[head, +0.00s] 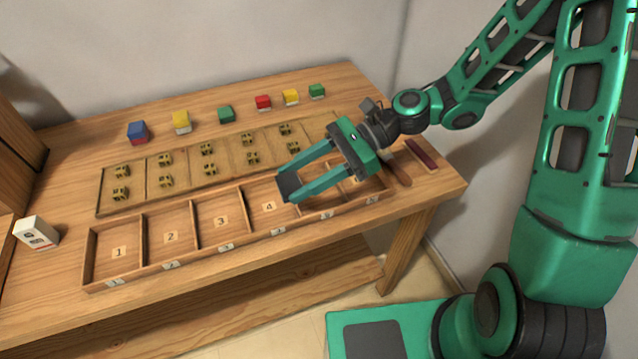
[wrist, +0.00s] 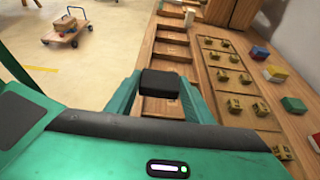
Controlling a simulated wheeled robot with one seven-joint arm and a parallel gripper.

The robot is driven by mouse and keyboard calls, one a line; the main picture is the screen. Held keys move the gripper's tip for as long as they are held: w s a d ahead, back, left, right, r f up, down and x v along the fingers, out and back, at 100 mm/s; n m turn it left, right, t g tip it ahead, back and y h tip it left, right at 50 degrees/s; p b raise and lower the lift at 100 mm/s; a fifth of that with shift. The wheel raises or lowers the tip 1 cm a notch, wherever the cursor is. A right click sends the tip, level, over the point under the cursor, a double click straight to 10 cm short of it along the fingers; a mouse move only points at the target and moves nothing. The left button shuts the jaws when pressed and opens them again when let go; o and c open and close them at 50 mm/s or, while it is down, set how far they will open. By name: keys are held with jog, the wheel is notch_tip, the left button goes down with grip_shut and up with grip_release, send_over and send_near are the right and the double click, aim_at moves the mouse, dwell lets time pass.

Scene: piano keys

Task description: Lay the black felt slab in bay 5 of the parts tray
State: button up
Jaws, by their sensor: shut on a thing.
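The black felt slab (head: 289,187) is held between the fingertips of my gripper (head: 288,186), which is shut on it. In the head view the slab appears over the parts tray (head: 195,256), around the divider between bays 4 and 5. I cannot tell its exact height, but it looks above the tray. The wrist view shows the slab (wrist: 160,84) between both fingers, with tray compartments beyond it. Bays 1 to 4 show bare wooden floors with number labels. My fingers partly hide bay 5 and the bay right of it.
A wooden board (head: 135,185) with several small brass pieces lies behind the tray. Coloured blocks (head: 226,114) stand in a row farther back. A white box (head: 36,232) is at the left. A dark red bar (head: 420,154) and a brown stick (head: 398,170) lie at the right.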

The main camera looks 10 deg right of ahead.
jog(key=w+d+f, duration=0.2)
jog(key=w, duration=0.1)
jog(key=w+d+f, duration=0.2)
jog(key=w+d, duration=0.1)
jog(key=shift+d+f, duration=0.1)
jog(key=shift+f, duration=2.3)
jog(key=shift+f, duration=0.1)
jog(key=o, duration=1)
jog(key=v, duration=1.2)
